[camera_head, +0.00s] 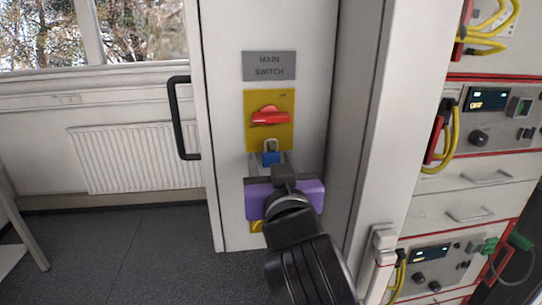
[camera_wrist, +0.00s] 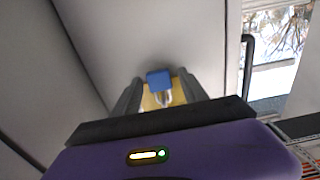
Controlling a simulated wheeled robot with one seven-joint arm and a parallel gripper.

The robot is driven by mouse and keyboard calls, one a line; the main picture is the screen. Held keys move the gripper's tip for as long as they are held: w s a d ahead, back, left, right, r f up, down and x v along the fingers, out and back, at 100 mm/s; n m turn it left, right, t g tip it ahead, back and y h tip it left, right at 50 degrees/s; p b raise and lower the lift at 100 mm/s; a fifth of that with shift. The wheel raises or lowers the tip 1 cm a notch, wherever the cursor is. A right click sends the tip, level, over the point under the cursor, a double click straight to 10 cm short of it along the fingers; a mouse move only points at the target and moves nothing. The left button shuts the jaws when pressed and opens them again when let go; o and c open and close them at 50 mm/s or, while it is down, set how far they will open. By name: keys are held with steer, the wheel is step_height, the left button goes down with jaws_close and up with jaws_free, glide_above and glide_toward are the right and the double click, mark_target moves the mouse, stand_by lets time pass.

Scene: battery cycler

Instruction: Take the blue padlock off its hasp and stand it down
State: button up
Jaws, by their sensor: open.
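The blue padlock (camera_head: 271,159) hangs upright by its silver shackle just under the red switch handle (camera_head: 270,116) on the yellow plate (camera_head: 252,130). The hasp itself is too small to make out. My gripper (camera_head: 270,163) is open in front of the cabinet, with its fingers to the left and right of the padlock body. In the wrist view the padlock (camera_wrist: 159,79) sits between the two open fingers (camera_wrist: 160,85), with its shackle towards the bottom of the picture. I cannot tell whether either finger touches it. My purple gripper body hides the panel below.
A grey "MAIN SWITCH" label (camera_head: 269,66) is above the yellow plate. A small yellow thing (camera_head: 257,226) shows partly below my gripper. A black handle (camera_head: 181,118) sticks out at the left. Racks with cables (camera_head: 470,130) stand at the right.

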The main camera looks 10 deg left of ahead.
steer(key=shift+c, duration=0.2)
steer(key=c, duration=1)
steer(key=shift+c, duration=0.3)
steer(key=shift+r+p, duration=0.3)
steer(key=shift+r+p, duration=0.3)
steer(key=shift+s, duration=0.1)
steer(key=p+v, duration=0.1)
steer(key=v, duration=0.5)
steer(key=shift+s+d, duration=0.15)
steer(key=shift+s, duration=0.2)
stand_by(0.8)
